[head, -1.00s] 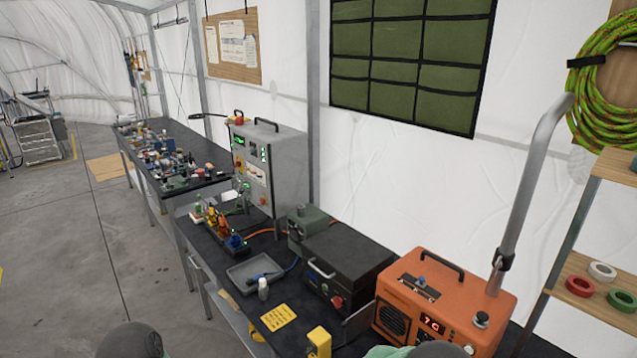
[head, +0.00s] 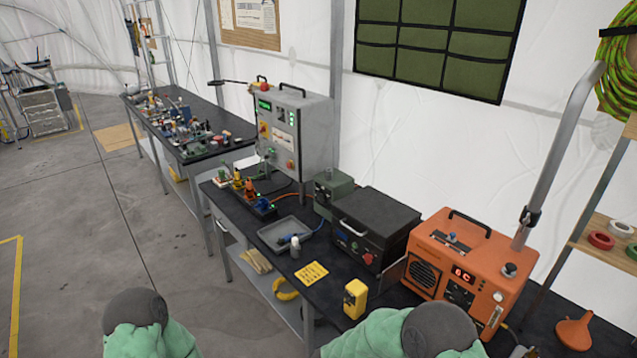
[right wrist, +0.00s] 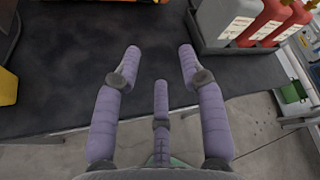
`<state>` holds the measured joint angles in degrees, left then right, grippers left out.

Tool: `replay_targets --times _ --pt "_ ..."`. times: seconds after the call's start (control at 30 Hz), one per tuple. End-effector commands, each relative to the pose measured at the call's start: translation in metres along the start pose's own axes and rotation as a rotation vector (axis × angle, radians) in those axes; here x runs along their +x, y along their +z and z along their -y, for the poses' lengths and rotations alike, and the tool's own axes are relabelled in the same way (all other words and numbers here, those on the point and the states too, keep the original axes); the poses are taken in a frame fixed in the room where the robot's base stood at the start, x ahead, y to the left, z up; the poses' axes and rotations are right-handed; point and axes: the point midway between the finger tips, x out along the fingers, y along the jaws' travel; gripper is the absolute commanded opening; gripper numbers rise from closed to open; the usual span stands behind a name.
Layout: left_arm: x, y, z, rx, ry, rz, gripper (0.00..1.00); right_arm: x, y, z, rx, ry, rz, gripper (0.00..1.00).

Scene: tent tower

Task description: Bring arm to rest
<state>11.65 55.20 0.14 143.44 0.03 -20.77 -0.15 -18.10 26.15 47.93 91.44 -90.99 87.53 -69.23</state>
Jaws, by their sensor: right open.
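Both of my arms show only as green and dark grey links at the bottom edge of the head view. The hands on both arms are out of that view. In the right wrist view my right gripper (right wrist: 160,75) has its purple fingers spread wide with nothing between them. It is over the front edge of a dark worktop (right wrist: 100,50). My left gripper is not seen in either view.
The bench carries an orange unit (head: 462,255), a dark box (head: 375,230), a yellow device (head: 355,298) and a grey tray (head: 283,236). A grey bin (right wrist: 215,48) with red and white canisters stands near my right fingers. The floor at left is clear.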

Motion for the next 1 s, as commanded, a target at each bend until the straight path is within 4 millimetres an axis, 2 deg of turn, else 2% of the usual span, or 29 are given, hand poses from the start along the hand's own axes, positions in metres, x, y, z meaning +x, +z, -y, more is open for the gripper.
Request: replay_targets --times 0.17,0.37,0.47,0.53,0.6,0.7,0.8,0.9,1.0 --pt "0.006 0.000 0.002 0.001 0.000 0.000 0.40 0.010 -0.038 -0.011 0.035 0.035 -0.123 0.41" --pt "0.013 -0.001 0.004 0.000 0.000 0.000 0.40 0.017 -0.096 -0.026 0.111 0.076 -0.325 0.41" --pt "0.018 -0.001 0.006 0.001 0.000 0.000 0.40 0.016 -0.137 -0.035 0.179 0.090 -0.474 0.41" --pt "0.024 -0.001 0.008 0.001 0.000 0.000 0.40 0.011 -0.174 -0.043 0.252 0.090 -0.613 0.41" --pt "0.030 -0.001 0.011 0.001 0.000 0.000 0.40 0.000 -0.216 -0.052 0.356 0.073 -0.786 0.41" --pt "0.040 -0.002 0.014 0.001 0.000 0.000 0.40 -0.025 -0.266 -0.066 0.539 0.016 -1.037 0.41" --pt "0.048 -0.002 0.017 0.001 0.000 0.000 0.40 -0.053 -0.302 -0.081 0.747 -0.081 -1.269 0.41" --pt "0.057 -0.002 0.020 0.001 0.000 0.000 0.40 -0.078 -0.326 -0.098 0.976 -0.217 -1.473 0.41" --pt "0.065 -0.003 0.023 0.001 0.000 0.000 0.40 -0.095 -0.337 -0.117 1.227 -0.385 -1.642 0.41"
